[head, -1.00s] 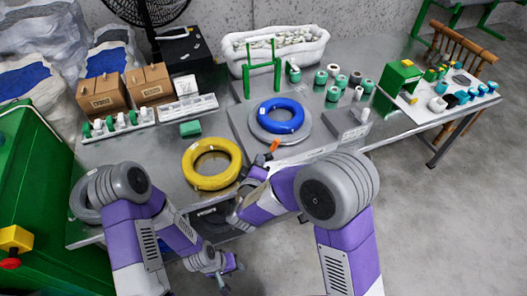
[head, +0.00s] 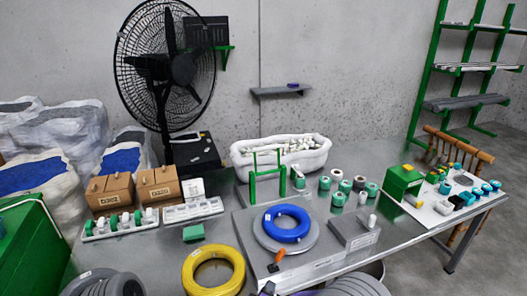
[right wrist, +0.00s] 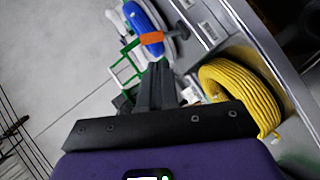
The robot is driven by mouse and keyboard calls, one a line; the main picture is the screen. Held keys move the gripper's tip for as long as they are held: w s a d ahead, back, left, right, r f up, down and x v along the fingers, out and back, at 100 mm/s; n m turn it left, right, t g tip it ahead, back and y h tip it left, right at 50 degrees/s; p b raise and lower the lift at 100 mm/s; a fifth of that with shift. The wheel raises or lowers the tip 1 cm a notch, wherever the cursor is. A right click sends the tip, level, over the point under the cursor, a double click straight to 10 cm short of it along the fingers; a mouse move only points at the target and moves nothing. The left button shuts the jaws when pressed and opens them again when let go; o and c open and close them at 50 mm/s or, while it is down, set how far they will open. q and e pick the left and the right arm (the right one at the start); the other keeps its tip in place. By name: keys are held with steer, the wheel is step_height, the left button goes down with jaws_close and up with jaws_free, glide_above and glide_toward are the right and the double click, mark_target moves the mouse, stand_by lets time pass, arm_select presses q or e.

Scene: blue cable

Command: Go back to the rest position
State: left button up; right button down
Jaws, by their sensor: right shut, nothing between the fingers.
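The blue cable coil (head: 287,234) lies on a round grey disc (head: 264,245) on the grey platform of the table. It also shows at the top of the right wrist view (right wrist: 143,20). My right gripper (right wrist: 158,66) is shut and empty, its black fingers together. In the head view only a dark bit of my right gripper (head: 268,288) shows at the bottom edge. My left gripper is out of view; only grey rounded parts of my left arm show at the bottom left.
A yellow coil (head: 188,272) lies at the table's front. An orange piece (head: 279,256) is by the platform's front edge. A green frame (head: 253,185), a white bin (head: 240,160), cardboard boxes (head: 110,195) and several green-and-white spools stand behind. A fan (head: 165,65) stands at the back left.

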steer(key=s+d+f+m+g+p, duration=0.1)
steer(key=s+d+f+g, duration=0.45)
steer(key=s+f, duration=0.2)
steer(key=s+d+f+m+g+p, duration=0.1)
steer(key=s+d+f+g, duration=0.45)
steer(key=f, duration=0.25)
steer(key=s+a+f+m+g+y+p, duration=0.1)
steer(key=s+a+f+m+g+y, duration=0.15)
steer(key=s, duration=0.35)
steer(key=s+a+f+m+g+y, duration=0.1)
steer(key=s+a+m+g+y, duration=0.2)
steer(key=s+y, duration=0.15)
steer(key=w+d+f+m+t, duration=0.1)
steer(key=m, duration=0.1)
steer(key=d+f+m+t, duration=0.1)
steer(key=m, duration=0.1)
steer(key=w+d+m+t+p, duration=0.1)
steer(key=m, duration=0.1)
steer(key=shift+w+f+m+t+y, duration=0.25)
steer(key=shift+w+f+t+y, duration=0.1)
steer(key=shift+f+y, duration=0.05)
